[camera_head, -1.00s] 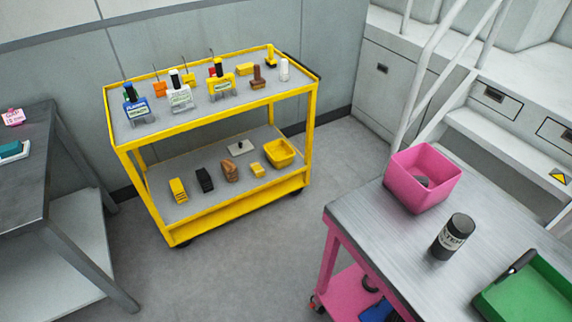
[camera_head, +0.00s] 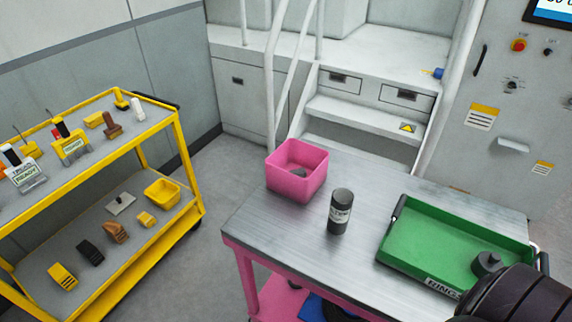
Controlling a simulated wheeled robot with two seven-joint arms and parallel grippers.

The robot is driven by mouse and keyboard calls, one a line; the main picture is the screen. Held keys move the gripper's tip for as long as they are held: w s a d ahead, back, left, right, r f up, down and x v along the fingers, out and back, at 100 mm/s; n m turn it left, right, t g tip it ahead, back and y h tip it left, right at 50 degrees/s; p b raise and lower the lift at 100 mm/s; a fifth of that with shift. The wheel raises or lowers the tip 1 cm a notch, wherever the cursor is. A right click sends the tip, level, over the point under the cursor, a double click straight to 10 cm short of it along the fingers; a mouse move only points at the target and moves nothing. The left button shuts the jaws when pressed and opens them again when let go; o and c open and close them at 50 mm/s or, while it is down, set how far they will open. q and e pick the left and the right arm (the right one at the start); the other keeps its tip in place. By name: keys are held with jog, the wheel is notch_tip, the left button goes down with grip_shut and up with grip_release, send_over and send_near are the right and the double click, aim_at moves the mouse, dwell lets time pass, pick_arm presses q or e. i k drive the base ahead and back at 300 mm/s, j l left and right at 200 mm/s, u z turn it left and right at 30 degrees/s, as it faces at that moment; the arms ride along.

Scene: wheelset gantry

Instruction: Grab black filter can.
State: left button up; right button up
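A black filter can (camera_head: 340,212) with a pale label band stands upright on the grey metal top of the pink cart (camera_head: 262,230). It stands between the pink bin and the green tray, touching neither. A dark rounded shape enters at the lower right corner, over the near corner of the green tray; it looks like part of my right arm. Neither gripper's fingers show in the head view.
A green tray (camera_head: 455,240) lies to the right. A yellow cart (camera_head: 190,165) with small items stands at the left. Grey steps (camera_head: 365,122) rise behind, and a control panel is at the right.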

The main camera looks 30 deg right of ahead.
aim_at(341, 202)
jog(key=k+l+z, duration=0.1)
jog(key=l+z, duration=0.15)
jog(key=z, duration=0.25)
jog(key=k+l+z, duration=0.1)
jog(key=l+z, duration=0.15)
jog(key=z, duration=0.25)
jog(key=i+j, duration=0.1)
jog(key=j, duration=0.95)
jog(key=i+j, duration=0.15)
jog(key=j, duration=0.35)
jog(key=u, duration=0.05)
